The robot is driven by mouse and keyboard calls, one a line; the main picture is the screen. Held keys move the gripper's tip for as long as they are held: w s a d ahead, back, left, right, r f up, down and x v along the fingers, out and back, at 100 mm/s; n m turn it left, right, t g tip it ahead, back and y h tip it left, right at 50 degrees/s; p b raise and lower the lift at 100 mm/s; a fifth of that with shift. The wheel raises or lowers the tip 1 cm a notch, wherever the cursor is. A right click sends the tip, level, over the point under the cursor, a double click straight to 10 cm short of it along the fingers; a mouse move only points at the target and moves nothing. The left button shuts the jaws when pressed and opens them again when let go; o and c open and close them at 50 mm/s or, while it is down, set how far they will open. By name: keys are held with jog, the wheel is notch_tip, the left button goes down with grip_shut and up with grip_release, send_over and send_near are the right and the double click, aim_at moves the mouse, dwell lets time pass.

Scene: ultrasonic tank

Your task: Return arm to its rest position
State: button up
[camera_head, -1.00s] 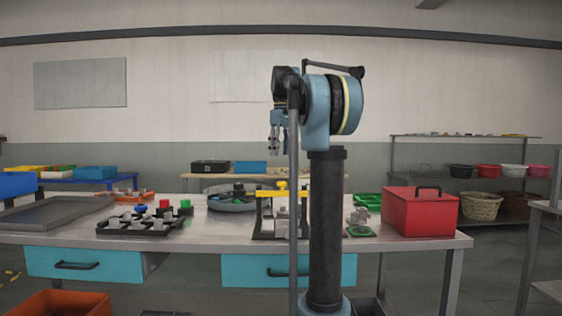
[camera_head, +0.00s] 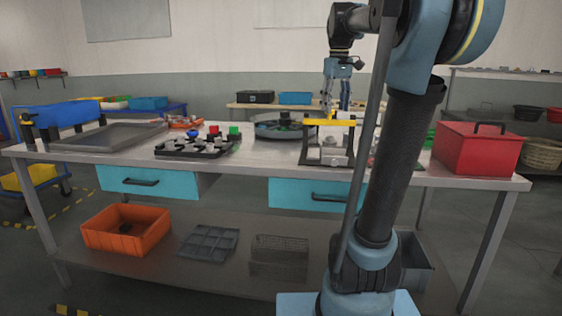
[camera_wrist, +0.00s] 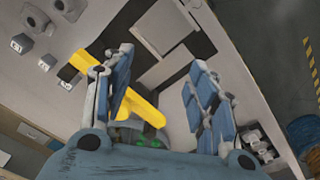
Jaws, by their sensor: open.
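My gripper (camera_head: 337,108) is at the end of my arm, above the worktable (camera_head: 270,160), with its fingers pointing down. It is open, and its two fingers stand apart in the wrist view (camera_wrist: 160,65). In the head view the fingertips show just above or behind the yellow bar (camera_head: 322,122) of a dark-framed fixture (camera_head: 306,150). In the wrist view the yellow bar (camera_wrist: 145,108) shows beyond and between the fingers. I cannot tell whether the fingers touch it. Nothing is clearly held.
A red box (camera_head: 478,150) stands at the table's right end. A black tray of parts (camera_head: 194,150), a round grey tray (camera_head: 283,127) and a grey basin (camera_head: 105,138) are on the table. An orange bin (camera_head: 126,230) is on the lower shelf.

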jog(key=s+f+m, duration=0.1)
jog(key=s+f, duration=0.7)
jog(key=f, duration=0.3)
jog(key=s+f+m+t, duration=0.1)
jog(key=s+f+m, duration=0.1)
jog(key=s+f, duration=0.6)
jog(key=s+f+m, duration=0.1)
jog(key=s+f, duration=0.8)
jog(key=f, duration=0.6)
jog(key=shift+a+f+m, duration=0.15)
jog(key=shift+f+m, duration=0.25)
jog(key=shift+w+f, duration=0.2)
jog(key=shift+w, duration=0.2)
